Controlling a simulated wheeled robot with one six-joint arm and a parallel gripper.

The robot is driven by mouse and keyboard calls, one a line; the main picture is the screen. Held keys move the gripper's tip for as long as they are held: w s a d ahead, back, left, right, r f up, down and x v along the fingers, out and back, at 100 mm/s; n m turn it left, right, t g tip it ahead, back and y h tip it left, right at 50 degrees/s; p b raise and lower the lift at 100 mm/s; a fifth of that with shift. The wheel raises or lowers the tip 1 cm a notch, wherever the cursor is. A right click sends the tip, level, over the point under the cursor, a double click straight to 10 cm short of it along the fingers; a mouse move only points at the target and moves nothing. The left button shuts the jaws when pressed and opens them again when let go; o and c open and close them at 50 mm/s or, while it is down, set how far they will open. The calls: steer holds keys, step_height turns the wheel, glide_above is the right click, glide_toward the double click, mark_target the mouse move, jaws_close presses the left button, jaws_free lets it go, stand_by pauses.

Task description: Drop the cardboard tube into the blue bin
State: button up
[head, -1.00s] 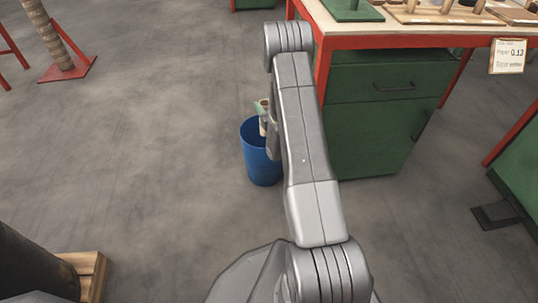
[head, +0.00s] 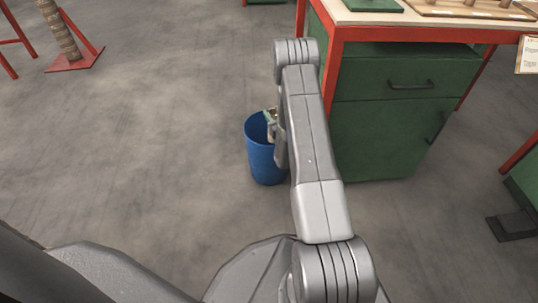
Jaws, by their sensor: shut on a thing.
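The blue bin (head: 264,164) stands on the floor left of the green cabinet, in the middle of the head view. My arm covers part of its right side. My gripper (head: 271,118) is at the bin's rim, on its right side, mostly hidden behind my arm. It is shut on the cardboard tube, of which at most a small tan and greenish bit shows between the fingers. I cannot tell how far the tube reaches into the bin.
A red-framed workbench (head: 420,26) with a green drawer cabinet (head: 385,125) stands right of the bin. A red stand (head: 75,58) holding a ribbed column is at the upper left. The floor left of the bin is clear.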

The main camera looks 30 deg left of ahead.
steer(key=o, duration=1.3)
steer(key=p+v, duration=0.3)
steer(key=v, duration=1.1)
steer(key=shift+p, duration=0.4)
steer(key=b+x, duration=0.4)
steer(key=x, duration=1)
steer(key=shift+f, duration=0.1)
steer(key=shift+r+p, duration=0.95)
steer(key=shift+r, duration=1.15)
